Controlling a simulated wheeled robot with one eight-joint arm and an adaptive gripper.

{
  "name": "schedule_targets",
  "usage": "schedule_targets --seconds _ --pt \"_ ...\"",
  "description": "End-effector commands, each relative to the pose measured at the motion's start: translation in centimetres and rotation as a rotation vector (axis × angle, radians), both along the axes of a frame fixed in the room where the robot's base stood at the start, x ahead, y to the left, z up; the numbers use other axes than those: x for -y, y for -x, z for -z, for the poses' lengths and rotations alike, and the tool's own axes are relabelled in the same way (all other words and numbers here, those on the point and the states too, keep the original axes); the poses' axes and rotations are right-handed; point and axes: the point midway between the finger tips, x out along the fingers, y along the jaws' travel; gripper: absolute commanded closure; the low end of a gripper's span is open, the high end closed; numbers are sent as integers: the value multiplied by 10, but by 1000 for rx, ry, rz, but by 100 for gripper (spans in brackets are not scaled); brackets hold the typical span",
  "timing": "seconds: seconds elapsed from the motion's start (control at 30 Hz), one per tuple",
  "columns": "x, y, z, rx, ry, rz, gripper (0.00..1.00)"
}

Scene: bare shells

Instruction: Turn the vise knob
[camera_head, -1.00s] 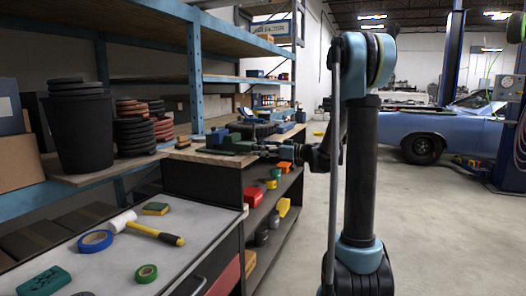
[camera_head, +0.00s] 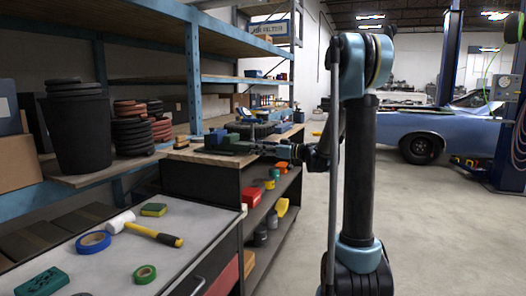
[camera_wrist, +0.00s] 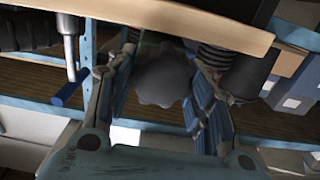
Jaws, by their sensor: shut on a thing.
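A grey lobed knob (camera_wrist: 160,79) sits between the two fingers of my gripper (camera_wrist: 162,88) in the wrist view. The fingers close in from both sides and my gripper is shut on the knob. The knob's far side and its mounting are hidden. In the head view, the green and dark vise (camera_head: 228,142) stands on the corner of the wooden bench top. My gripper (camera_head: 272,149) reaches it from the right, too small there to show the fingers clearly.
A grey worktop (camera_head: 110,272) in front holds a mallet (camera_head: 150,233), tape rolls (camera_head: 94,241) and a green block (camera_head: 42,283). A black bucket (camera_head: 80,135) stands on the left shelf. The floor (camera_head: 440,230) at right is open. A metal rod (camera_wrist: 69,48) shows in the wrist view.

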Motion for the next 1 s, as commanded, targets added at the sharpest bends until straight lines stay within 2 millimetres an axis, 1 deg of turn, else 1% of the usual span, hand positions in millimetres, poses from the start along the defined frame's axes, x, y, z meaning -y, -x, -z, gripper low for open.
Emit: schedule_targets --seconds 0.03,0.17,0.37,1.0 --pt "-4 1 1 -10 1 -7 76" --pt "-6 2 1 -55 -16 -9 76" --pt "-7 2 2 -182 -61 -12 76" --pt "-8 3 4 -751 -262 -15 76"
